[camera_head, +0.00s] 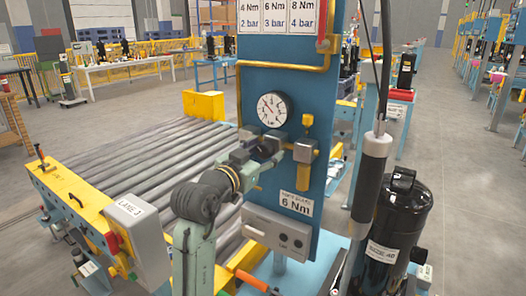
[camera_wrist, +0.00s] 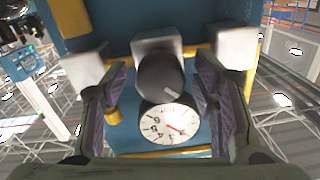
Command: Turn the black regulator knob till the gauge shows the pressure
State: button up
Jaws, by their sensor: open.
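The black regulator knob (camera_wrist: 160,78) shows in the wrist view, with a light mark on its face. My gripper (camera_wrist: 160,68) is open, with one finger on each side of the knob; I cannot tell whether either touches it. The white gauge (camera_wrist: 169,125) is partly covered by the knob and appears upside down. In the head view the round gauge (camera_head: 272,109) is on the blue panel (camera_head: 318,135), its red needle pointing to the upper left. My gripper (camera_head: 262,149) is just below the gauge there and mostly hides the knob.
A card reading 6 Nm (camera_head: 295,203) is on the panel. Signs (camera_head: 275,17) above pair 4, 6 and 8 Nm with 2, 3 and 4 bar. Yellow pipe (camera_head: 285,67) runs around the gauge. A black compressor (camera_head: 399,225) stands at right, a roller conveyor (camera_head: 140,160) at left.

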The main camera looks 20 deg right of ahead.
jog(key=shift+c, duration=0.3)
jog(key=c, duration=1.1)
jog(key=shift+f+m+b, duration=0.1)
jog(key=shift+m+b, duration=0.2)
jog(key=shift+b, duration=0.45)
jog(key=m+b, duration=0.3)
jog(key=b, duration=0.1)
jog(key=shift+f, duration=0.15)
jog(key=m+b, duration=0.3)
jog(key=shift+r+m+b, duration=0.2)
jog(key=shift+m+b, duration=0.4)
jog(key=shift+m, duration=0.5)
